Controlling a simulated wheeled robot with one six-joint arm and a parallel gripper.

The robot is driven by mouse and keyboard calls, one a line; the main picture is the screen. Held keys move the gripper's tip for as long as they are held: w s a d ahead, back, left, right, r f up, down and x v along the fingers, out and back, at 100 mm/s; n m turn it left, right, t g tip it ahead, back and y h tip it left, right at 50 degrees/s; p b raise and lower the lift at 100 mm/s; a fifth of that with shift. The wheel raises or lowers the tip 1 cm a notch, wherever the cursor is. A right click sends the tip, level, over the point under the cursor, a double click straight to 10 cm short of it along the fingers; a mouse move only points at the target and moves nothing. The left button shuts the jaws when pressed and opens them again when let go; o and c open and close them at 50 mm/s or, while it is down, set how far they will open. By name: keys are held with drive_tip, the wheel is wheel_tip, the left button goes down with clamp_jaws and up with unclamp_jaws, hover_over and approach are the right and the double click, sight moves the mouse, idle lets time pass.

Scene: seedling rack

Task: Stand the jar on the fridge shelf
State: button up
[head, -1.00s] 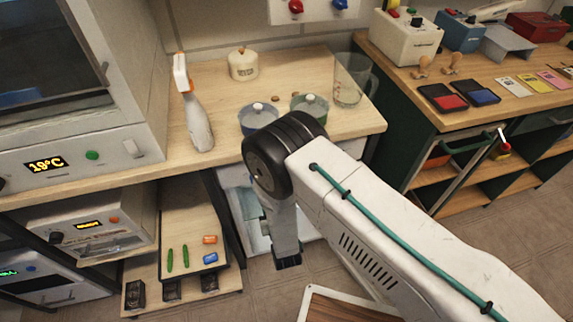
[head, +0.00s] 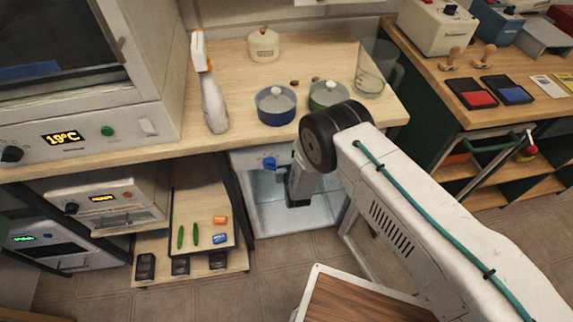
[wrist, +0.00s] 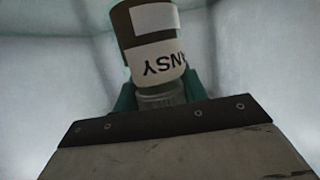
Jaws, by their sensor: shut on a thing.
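The jar (wrist: 155,45) shows in the wrist view, brown and white with a label whose upside-down letters end in "NSY". The jar is hidden there. Pale, blurred surfaces surround the jar in the wrist view. I cannot tell whether the jar touches the fridge shelf.
The wooden counter (head: 240,100) overhangs the fridge. It holds a spray bottle (head: 212,95), a blue pot (head: 275,105), a green pot (head: 328,95) and a glass jug (head: 370,75). A low shelf with small items (head: 200,215) stands left of the fridge.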

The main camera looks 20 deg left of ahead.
drive_tip(key=shift+w+a+f, duration=0.1)
drive_tip(key=shift+w+f, duration=0.05)
drive_tip(key=shift+f, duration=1.65)
drive_tip(key=shift+f, duration=0.15)
drive_tip(key=o, duration=1.1)
drive_tip(key=v, duration=1.2)
drive_tip(key=shift+r, duration=0.25)
